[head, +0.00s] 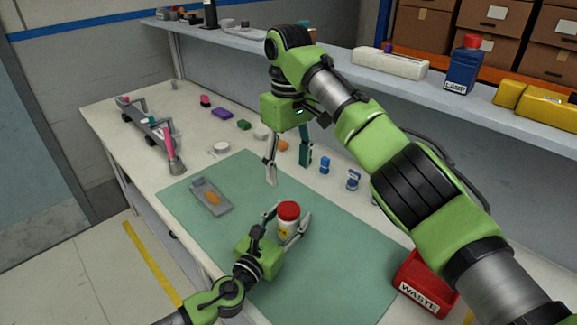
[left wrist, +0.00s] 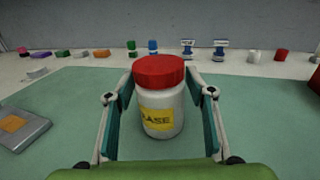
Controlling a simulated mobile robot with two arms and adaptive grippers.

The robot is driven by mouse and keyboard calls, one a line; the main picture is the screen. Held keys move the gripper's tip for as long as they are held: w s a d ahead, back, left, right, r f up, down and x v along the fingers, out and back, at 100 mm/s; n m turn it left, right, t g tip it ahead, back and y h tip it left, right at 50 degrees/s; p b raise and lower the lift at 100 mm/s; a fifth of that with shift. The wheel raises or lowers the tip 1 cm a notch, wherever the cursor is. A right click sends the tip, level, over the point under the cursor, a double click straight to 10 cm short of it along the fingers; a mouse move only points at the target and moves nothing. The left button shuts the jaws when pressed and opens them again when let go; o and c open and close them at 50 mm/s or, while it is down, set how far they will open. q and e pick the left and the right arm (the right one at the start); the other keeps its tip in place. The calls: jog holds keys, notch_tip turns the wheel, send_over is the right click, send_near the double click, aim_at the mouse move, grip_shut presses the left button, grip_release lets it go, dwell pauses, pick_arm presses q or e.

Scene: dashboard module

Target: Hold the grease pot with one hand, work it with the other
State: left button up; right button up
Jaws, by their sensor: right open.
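The grease pot (head: 287,222) is a white jar with a red lid and a yellow label, upright on the green mat (head: 345,240). It also shows in the left wrist view (left wrist: 160,105), lid on. My left gripper (head: 284,226) is low over the mat with one finger on each side of the pot. In the left wrist view its fingers (left wrist: 159,95) are spread, with gaps beside the jar's body. My right gripper (head: 288,168) hangs above the mat's back edge, behind the pot. Its fingers are apart and empty, pointing down.
A grey tray (head: 198,190) with an orange piece lies left on the mat. A red waste bin (head: 413,280) stands at the front right. Small coloured parts line the back, including a blue one (head: 325,165). A grey rack (head: 150,130) stands at left. The mat's front is clear.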

dwell(0.3)
pick_arm(q)
jog(key=v, duration=1.2)
